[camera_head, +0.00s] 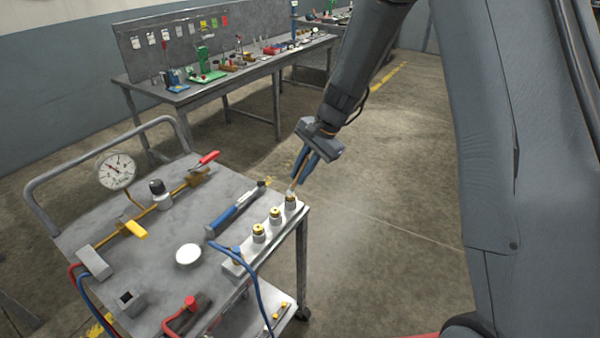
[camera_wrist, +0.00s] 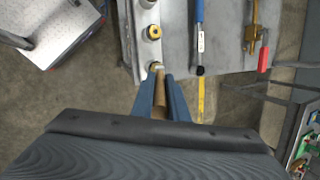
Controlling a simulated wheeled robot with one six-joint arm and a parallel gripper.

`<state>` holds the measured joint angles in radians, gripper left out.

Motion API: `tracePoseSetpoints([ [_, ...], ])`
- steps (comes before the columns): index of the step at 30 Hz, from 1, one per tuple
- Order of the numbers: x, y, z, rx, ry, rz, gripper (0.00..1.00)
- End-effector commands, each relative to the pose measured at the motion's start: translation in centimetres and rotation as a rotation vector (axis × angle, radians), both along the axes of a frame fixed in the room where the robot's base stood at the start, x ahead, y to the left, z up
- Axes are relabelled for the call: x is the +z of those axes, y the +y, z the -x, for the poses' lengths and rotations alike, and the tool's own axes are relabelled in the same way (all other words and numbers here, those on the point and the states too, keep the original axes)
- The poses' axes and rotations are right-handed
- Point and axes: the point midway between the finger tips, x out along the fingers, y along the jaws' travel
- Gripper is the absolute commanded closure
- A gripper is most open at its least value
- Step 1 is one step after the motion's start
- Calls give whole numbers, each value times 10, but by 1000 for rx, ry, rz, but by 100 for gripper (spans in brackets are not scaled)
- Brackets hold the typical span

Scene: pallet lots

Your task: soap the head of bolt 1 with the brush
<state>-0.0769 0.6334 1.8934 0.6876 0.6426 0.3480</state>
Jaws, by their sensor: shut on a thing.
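My gripper (camera_head: 301,174) is shut on a brush (camera_head: 293,184), whose brown handle also shows between the blue fingers in the wrist view (camera_wrist: 160,105). The brush points down at the far-end bolt (camera_head: 290,200) on a pale block (camera_head: 233,268) along the cart's right edge. Its tip is at that bolt's head; I cannot tell if they touch. A middle bolt (camera_head: 275,216) and a near bolt (camera_head: 259,233) stand upright on the same block with brass-coloured tops. No bolt number is readable. In the wrist view, the brush tip and fingers partly cover the far-end bolt.
A blue-handled tool (camera_head: 234,210) lies left of the bolts. A white round dish (camera_head: 188,256) sits on the cart top (camera_head: 200,185). A gauge (camera_head: 116,171) and brass pipe stand further left. A blue hose (camera_head: 259,285) hangs by the block. A workbench (camera_head: 180,96) stands behind.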

Motion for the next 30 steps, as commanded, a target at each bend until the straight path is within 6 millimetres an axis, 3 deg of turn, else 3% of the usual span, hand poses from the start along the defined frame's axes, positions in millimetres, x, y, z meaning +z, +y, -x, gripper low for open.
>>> tracePoseSetpoints([
  [10,-1,-5,-6,-1,0,0,100],
  [30,1,0,1,1,1,0,100],
])
